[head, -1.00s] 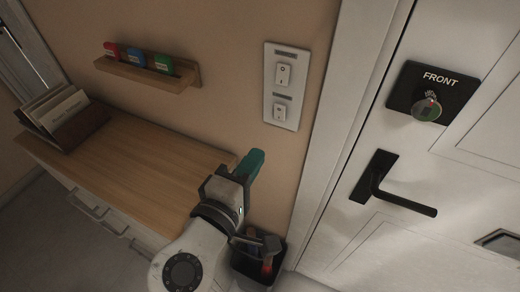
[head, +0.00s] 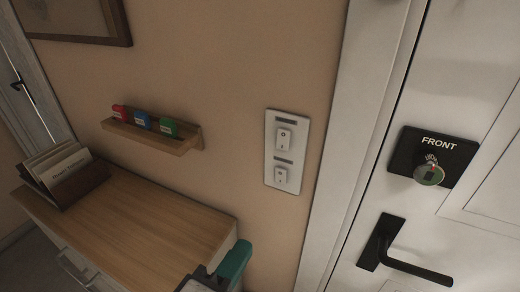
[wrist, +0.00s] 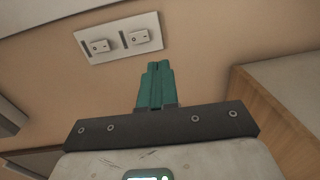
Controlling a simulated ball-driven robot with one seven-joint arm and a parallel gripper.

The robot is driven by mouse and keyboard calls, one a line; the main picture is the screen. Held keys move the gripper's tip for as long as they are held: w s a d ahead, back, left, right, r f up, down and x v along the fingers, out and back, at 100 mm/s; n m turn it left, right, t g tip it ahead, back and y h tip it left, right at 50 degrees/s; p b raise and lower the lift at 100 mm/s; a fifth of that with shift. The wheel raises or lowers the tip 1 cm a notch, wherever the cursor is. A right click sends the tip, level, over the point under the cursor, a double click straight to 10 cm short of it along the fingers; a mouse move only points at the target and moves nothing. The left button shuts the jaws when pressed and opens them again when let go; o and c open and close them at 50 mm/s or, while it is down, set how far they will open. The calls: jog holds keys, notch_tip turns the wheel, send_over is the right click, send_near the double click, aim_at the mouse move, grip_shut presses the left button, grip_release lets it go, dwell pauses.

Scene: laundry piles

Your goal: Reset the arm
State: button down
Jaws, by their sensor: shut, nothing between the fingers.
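My gripper (head: 236,262) shows at the bottom edge of the head view, beside the right end of the wooden-topped cabinet (head: 140,215). Its teal fingers are together and hold nothing. In the wrist view the shut fingers (wrist: 157,72) point toward the beige wall, below the light switch plate (wrist: 120,38). They appear apart from the plate. Most of my arm is out of the head view.
The switch plate (head: 285,150) is on the wall. A small shelf (head: 150,138) holds red, blue and green items. A file box (head: 80,188) stands on the cabinet. The door (head: 490,80) with a black handle (head: 415,268) is at right.

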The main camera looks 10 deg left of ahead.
jog(key=d+f+m+g, duration=0.3)
jog(key=d+f+g, duration=0.2)
jog(key=d+f, duration=0.55)
jog(key=d+f+m+g, duration=0.4)
jog(key=d+f, duration=0.3)
jog(key=d, duration=0.6)
jog(key=s+d+f+m+g+y, duration=0.2)
jog(key=s+d+f, duration=0.3)
jog(key=s, duration=0.4)
jog(key=s+d+f+m+g+y, duration=0.3)
jog(key=s+d+f+m+g, duration=0.1)
jog(key=s, duration=0.5)
jog(key=shift+s+d+f+m+y, duration=0.3)
jog(key=shift+d+f+m, duration=0.2)
jog(key=shift+m, duration=0.2)
jog(key=shift+w+a, duration=0.1)
jog(key=shift+a, duration=0.05)
